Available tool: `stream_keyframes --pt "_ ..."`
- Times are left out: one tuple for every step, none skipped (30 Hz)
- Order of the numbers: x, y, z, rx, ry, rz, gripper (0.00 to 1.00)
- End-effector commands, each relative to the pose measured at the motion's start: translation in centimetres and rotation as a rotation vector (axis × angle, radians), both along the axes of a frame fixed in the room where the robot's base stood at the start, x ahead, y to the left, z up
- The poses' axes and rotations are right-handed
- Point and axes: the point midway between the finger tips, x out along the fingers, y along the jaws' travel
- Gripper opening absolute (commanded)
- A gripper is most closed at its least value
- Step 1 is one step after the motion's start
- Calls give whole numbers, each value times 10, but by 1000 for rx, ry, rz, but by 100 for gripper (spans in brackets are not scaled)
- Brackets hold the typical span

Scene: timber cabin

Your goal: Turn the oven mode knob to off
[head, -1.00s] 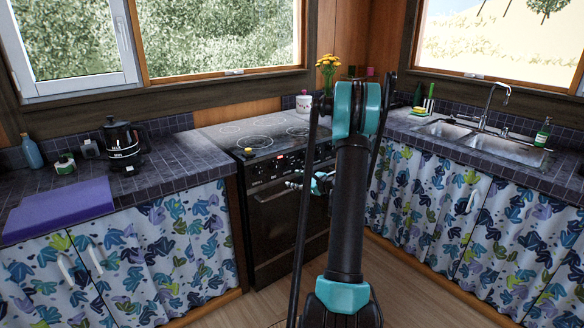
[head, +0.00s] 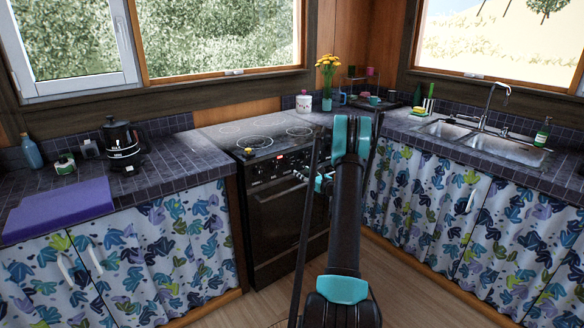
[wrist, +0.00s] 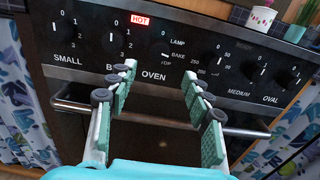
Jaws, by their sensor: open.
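The oven mode knob (wrist: 157,46) is a dark round knob on the black control panel, with 0, LAMP and BAKE marks beside it, in the wrist view. Its exact pointer setting is hard to read. My gripper (wrist: 160,78) is open and empty, its two teal-padded fingers pointing at the panel below and either side of this knob. It looks apart from the knob. In the head view my gripper (head: 318,182) is small beside the front of the oven (head: 285,220), partly hidden by my own arm.
Other knobs flank it: the small-burner knob (wrist: 62,27) at left, the medium (wrist: 252,70) and oval (wrist: 289,76) knobs at right. The oven door handle (wrist: 240,131) runs below the fingers. A red HOT sign (wrist: 140,19) is lit.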

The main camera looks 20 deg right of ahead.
Motion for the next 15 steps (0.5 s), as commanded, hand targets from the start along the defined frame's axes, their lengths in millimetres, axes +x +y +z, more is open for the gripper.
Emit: stream_keyframes --pt "10 5 0 0 0 3 50" --pt "16 7 0 0 0 2 50" --pt "23 10 0 0 0 2 50" --pt "29 12 0 0 0 2 50" --pt "34 14 0 -1 0 2 50" --pt "41 16 0 -1 0 2 50" --pt "46 17 0 -1 0 1 50" --pt "51 19 0 -1 0 1 50" --pt "57 22 0 -1 0 2 50" --pt "61 23 0 -1 0 1 50" --pt "65 24 0 -1 0 1 50" --pt "70 25 0 -1 0 0 50" --pt "73 27 0 -1 0 0 50" --pt "75 28 0 -1 0 0 50" --pt "78 29 0 -1 0 0 50"
